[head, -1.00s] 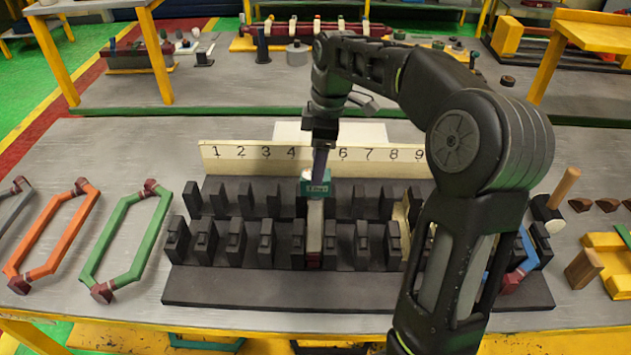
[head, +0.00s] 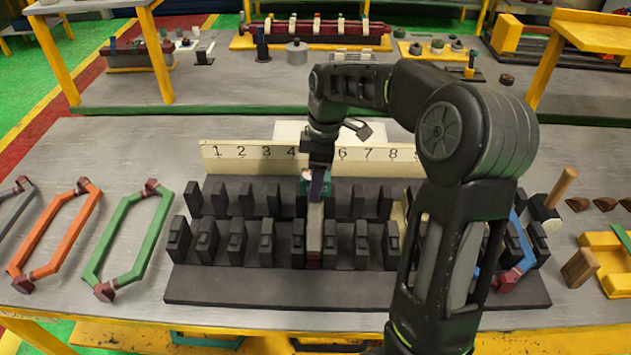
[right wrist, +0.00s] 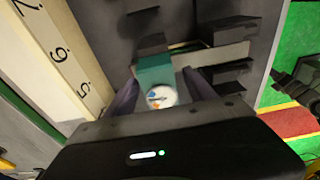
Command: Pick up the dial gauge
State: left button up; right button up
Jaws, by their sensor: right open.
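The dial gauge, a teal block with a round white dial (right wrist: 160,97), stands at the slot row near number 5. In the head view only slivers of its teal body (head: 303,184) show beside my right gripper (head: 318,188), which hides the rest. In the right wrist view my right gripper (right wrist: 160,100) is open, with one dark finger on each side of the gauge and a visible gap. I cannot tell whether a finger touches it. My left gripper is not in view.
The dark slotted stator block (head: 230,290) lies below a numbered cream strip (head: 228,158). Orange (head: 42,240) and green (head: 120,240) coil frames lie to the left. A wooden-handled mallet (head: 560,190) and a yellow tray (head: 605,258) are at the right.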

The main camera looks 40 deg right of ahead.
jog(key=shift+c, duration=0.5)
grip_shut()
